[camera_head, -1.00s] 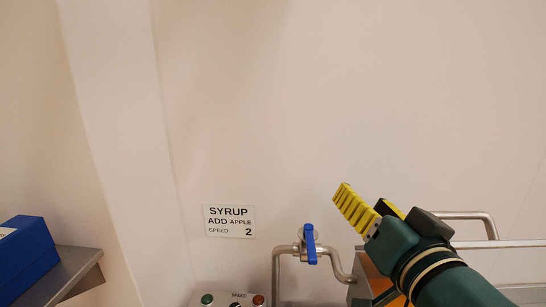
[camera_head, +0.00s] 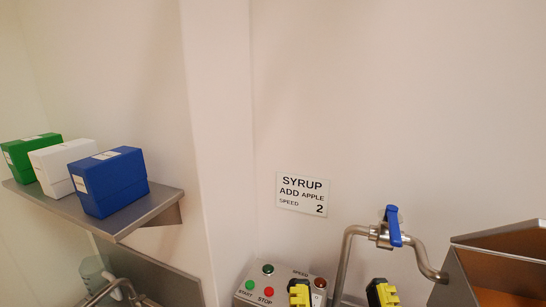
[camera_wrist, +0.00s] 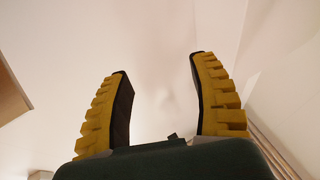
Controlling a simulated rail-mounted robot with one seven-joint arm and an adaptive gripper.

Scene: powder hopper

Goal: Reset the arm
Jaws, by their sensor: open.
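My gripper (camera_head: 342,294) shows only its two yellow fingertips at the bottom edge of the head view. They stand well apart, in front of the right side of the control panel and the pipe. In the wrist view my gripper (camera_wrist: 160,95) points at bare pale wall, with nothing between its ridged yellow fingers. The rest of my arm is out of the head view.
A control panel (camera_head: 251,286) with buttons sits at bottom centre under a syrup sign (camera_head: 302,194). A pipe with a blue valve handle (camera_head: 393,227) stands right of it, beside a steel hopper (camera_head: 497,239). Green (camera_head: 31,155), white (camera_head: 58,166) and blue (camera_head: 109,181) boxes stand on a shelf (camera_head: 150,207).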

